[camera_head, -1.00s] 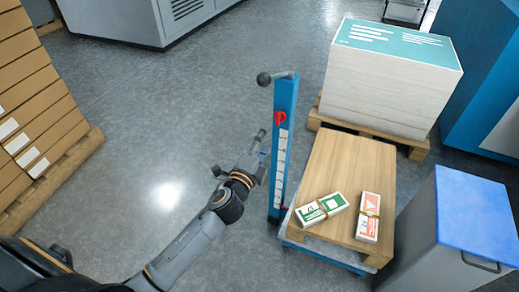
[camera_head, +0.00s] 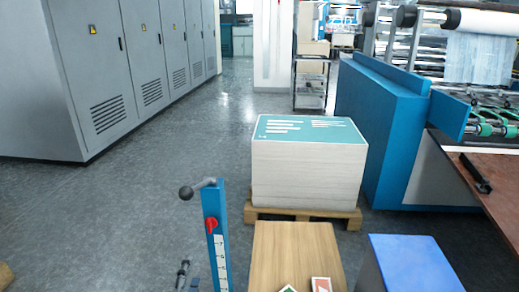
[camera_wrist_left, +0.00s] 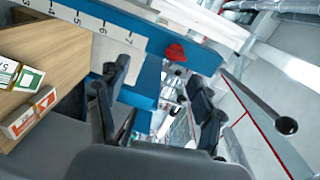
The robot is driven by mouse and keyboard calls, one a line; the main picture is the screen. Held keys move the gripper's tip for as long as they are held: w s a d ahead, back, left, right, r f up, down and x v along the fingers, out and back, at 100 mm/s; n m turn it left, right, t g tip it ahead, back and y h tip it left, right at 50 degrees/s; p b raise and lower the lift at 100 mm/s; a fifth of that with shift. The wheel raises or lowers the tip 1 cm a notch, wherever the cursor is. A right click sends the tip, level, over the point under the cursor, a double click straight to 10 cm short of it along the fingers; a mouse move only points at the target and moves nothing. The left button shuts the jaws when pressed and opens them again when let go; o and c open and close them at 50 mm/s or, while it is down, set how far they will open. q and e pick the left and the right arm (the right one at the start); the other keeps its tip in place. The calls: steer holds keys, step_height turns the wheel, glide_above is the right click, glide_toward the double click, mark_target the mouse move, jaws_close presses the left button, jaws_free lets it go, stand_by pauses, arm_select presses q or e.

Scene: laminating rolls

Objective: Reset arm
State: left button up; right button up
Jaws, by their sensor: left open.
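My left gripper (camera_head: 184,270) shows at the bottom of the head view, just left of the blue post (camera_head: 217,245) with a number scale. In the left wrist view its two dark fingers (camera_wrist_left: 160,98) stand apart with nothing held between them. The blue post (camera_wrist_left: 135,45) lies close behind the fingers there, with a red knob (camera_wrist_left: 175,52) and a lever ending in a black ball (camera_wrist_left: 286,125). Most of my left arm is below the head view. My right gripper is not in view.
A wooden table top (camera_head: 290,245) carries a green-and-white bundle (camera_head: 288,289) and a red-and-white bundle (camera_head: 321,285). Behind is a stack of sheets (camera_head: 307,175) on a pallet (camera_head: 300,216). A blue-topped box (camera_head: 415,265) stands right. Grey cabinets (camera_head: 95,75) line the left; floor between is clear.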

arm_select(q)
steer(key=s+a+f+n+g, duration=0.1)
steer(key=s+f+n+g, duration=0.3)
steer(key=s+f, duration=0.45)
steer(key=s+f+n+g+y, duration=0.1)
steer(key=s+f+n+g, duration=0.35)
steer(key=f, duration=0.65)
steer(key=s+a+f+n+g, duration=0.1)
steer(key=s+f+n+g, duration=0.25)
steer(key=s+f, duration=0.45)
steer(key=s+f+n+g+p, duration=0.1)
steer(key=s+f+p, duration=0.3)
steer(key=s+p, duration=0.4)
steer(key=s+f+n+g+h+p, duration=0.1)
steer(key=s+f+g+p, duration=0.2)
steer(key=s+p, duration=0.5)
steer(key=s, duration=0.9)
steer(key=shift+s+a+f+n+p, duration=0.15)
steer(key=shift+s+f+n+p, duration=0.15)
steer(key=shift+f+p, duration=0.1)
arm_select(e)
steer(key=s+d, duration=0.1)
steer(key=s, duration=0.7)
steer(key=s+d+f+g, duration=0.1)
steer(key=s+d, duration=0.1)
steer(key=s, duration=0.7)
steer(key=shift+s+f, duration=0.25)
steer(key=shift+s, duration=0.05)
